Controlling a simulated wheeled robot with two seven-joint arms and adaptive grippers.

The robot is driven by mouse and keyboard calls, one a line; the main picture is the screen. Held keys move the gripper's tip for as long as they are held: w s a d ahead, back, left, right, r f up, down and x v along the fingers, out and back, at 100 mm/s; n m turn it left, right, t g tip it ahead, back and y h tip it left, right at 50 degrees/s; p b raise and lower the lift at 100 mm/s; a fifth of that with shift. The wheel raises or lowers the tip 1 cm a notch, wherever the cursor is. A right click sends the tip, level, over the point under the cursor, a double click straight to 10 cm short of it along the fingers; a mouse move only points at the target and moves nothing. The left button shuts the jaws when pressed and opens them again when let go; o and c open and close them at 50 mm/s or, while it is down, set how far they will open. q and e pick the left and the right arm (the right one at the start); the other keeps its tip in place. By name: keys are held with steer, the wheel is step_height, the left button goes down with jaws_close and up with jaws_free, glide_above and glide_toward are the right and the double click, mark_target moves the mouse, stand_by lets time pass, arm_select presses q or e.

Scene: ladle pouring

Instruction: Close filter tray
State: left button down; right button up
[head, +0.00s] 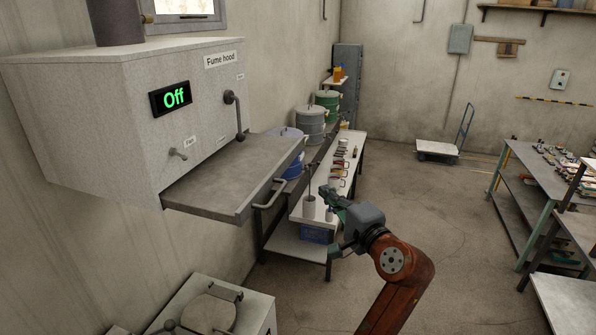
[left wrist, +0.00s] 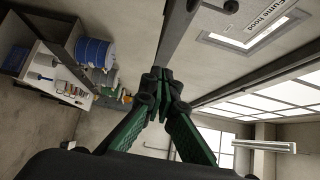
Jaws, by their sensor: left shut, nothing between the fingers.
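The filter tray (head: 225,175) is a flat grey slab that sticks out from the lower front of the fume hood (head: 120,110). A bar handle (head: 270,195) is on its front edge. My left gripper (head: 330,193), green and dark, is to the right of the handle in the head view and appears apart from it. Its fingers are shut and empty. In the left wrist view the fingertips (left wrist: 163,86) meet below a grey bar (left wrist: 180,28); I cannot tell whether they touch it. My right gripper is not in view.
The hood display (head: 174,97) reads "Off". A narrow bench (head: 335,175) with tools and cups stands behind my gripper, with drums (head: 310,122) beside it. A pale unit with a round lid (head: 210,310) is below the tray. The floor at right is mostly clear.

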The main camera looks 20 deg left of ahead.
arm_select(q)
steer(key=p+x, duration=0.1)
steer(key=x, duration=0.3)
steer(key=s+a+p+x, duration=0.1)
steer(key=p+x, duration=0.1)
steer(key=x, duration=0.2)
steer(key=s+a+p+x, duration=0.1)
steer(key=x, duration=0.3)
steer(key=shift+w+a+r+p, duration=0.2)
steer(key=shift+a+p, duration=0.1)
steer(key=shift+p, duration=0.1)
steer(key=shift+a+f, duration=0.1)
